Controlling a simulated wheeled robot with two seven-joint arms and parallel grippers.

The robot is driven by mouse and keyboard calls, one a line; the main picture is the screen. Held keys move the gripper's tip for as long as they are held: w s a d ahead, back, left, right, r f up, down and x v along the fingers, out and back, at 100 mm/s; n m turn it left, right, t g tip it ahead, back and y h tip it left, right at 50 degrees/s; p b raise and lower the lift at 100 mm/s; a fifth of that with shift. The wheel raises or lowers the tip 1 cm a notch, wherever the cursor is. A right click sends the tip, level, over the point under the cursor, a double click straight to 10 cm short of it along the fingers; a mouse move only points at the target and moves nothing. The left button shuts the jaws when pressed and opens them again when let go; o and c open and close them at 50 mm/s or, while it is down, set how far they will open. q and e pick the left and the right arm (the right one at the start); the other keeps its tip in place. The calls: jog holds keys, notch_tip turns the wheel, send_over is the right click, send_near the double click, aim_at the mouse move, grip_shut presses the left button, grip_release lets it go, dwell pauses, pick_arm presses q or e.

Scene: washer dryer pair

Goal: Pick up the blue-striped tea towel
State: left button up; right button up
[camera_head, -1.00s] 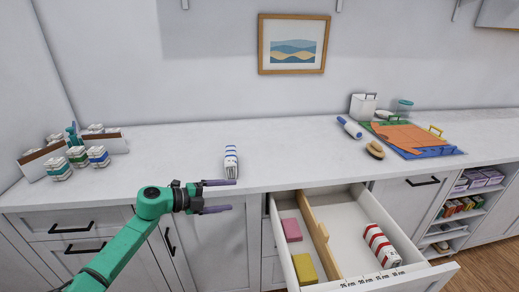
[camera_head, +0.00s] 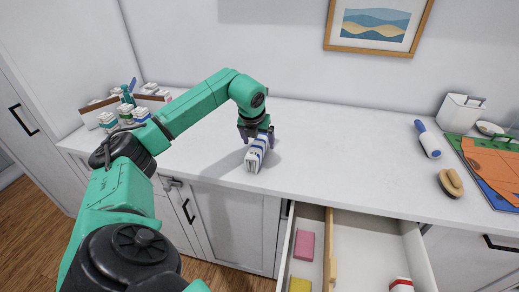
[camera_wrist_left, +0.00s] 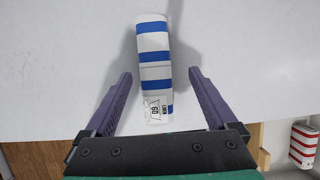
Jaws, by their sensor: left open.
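The blue-striped tea towel (camera_head: 256,155) is a white roll with blue bands, lying on the white counter near its front edge. It also shows in the left wrist view (camera_wrist_left: 154,68), with a printed label at its near end. My left gripper (camera_head: 256,137) is above the towel, pointing down. In the left wrist view the two purple fingers of the left gripper (camera_wrist_left: 159,88) are open, one on each side of the towel's near part, with gaps on both sides. My right gripper is not in view.
Below the counter (camera_head: 330,140) an open drawer (camera_head: 365,245) holds a pink block (camera_head: 304,245), a yellow block (camera_head: 300,285) and a red-striped roll (camera_head: 401,285). A brush (camera_head: 450,183) and a blue-and-white roller (camera_head: 428,139) lie to the right.

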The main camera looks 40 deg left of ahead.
aim_at(257, 144)
pick_arm(q)
jog(key=x, duration=0.2)
jog(key=p+x, duration=0.1)
jog(key=x, duration=0.1)
jog(key=shift+s+a+f, duration=0.1)
jog(key=shift+s+a, duration=0.05)
jog(key=shift+a, duration=0.2)
jog(key=shift+a+f, duration=0.1)
jog(key=shift+f, duration=0.05)
jog(key=shift+c, duration=1.2)
grip_shut()
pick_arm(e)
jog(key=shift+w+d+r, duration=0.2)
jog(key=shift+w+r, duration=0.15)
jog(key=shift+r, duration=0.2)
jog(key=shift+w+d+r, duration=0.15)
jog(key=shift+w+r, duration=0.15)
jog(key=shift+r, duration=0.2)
